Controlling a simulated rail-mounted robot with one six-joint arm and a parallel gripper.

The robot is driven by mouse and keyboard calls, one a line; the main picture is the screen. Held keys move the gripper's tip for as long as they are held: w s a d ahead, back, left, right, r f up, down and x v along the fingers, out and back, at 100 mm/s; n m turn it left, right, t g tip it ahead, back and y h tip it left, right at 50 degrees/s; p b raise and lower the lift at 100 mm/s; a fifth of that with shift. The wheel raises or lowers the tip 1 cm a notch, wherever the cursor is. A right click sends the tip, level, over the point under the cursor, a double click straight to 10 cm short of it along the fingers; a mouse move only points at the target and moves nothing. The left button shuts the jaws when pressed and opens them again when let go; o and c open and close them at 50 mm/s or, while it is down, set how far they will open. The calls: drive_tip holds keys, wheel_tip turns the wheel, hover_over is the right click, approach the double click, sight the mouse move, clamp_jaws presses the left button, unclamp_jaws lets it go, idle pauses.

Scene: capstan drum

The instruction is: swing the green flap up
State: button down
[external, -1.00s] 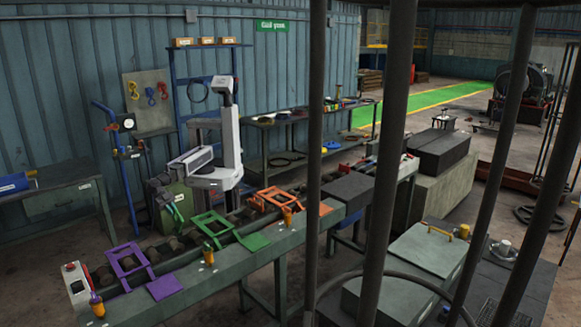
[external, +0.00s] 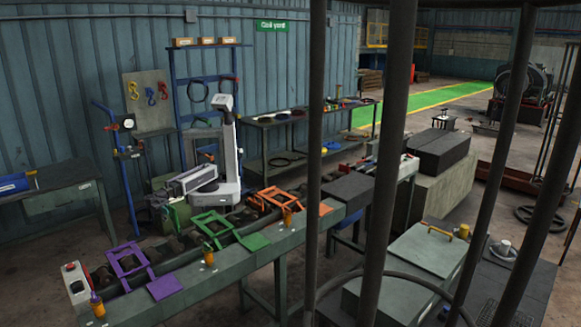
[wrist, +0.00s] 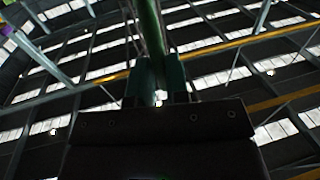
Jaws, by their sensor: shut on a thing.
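A green open frame (external: 211,228) stands tilted on the long bench rail. A flat green plate (external: 254,241) lies in front of it, to its right. I cannot tell for sure which of these is the flap. My gripper (external: 168,214) is to the left of the green frame, low over the back of the bench. In the wrist view my gripper (wrist: 158,62) is shut on a green bar (wrist: 151,25), which runs up between the two dark green fingers. The far end of the bar is out of view there, and its link to the frame is unclear.
A purple frame (external: 129,263) with a purple plate (external: 164,287) stands to the left, and an orange frame (external: 275,199) to the right. Small orange posts (external: 208,254) line the front of the bench (external: 230,271). The wrist view faces the roof.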

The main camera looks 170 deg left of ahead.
idle(0.4)
drive_tip(key=c, duration=1.1)
unclamp_jaws()
drive_tip(key=v, duration=1.1)
drive_tip(key=shift+a, duration=0.1)
